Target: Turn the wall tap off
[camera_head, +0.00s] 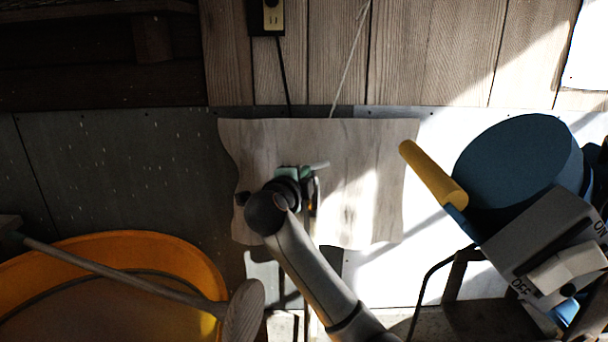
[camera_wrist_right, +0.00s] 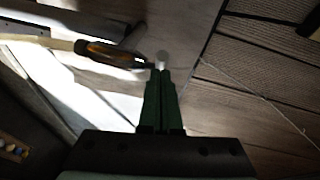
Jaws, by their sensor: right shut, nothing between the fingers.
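The wall tap is largely hidden behind my right arm in the head view, so I cannot make out its body or setting. A pale grey bar (camera_head: 319,165) and a narrow yellowish piece (camera_head: 313,196) show beside my right gripper (camera_head: 294,172), in front of the wooden wall board (camera_head: 350,210). I cannot tell whether they belong to the tap. In the right wrist view, my green fingers (camera_wrist_right: 162,74) are shut together and empty. An orange-and-black handle-like piece (camera_wrist_right: 108,53) lies just left of their tips; contact is unclear. My left gripper is not in view.
A blue drum (camera_head: 515,160) with a yellow handle (camera_head: 432,172) and a grey ON/OFF box (camera_head: 545,240) stand at the right. An orange tub (camera_head: 190,260) with a long-handled wooden tool (camera_head: 120,275) is at lower left. A socket (camera_head: 272,18) with a cord is above.

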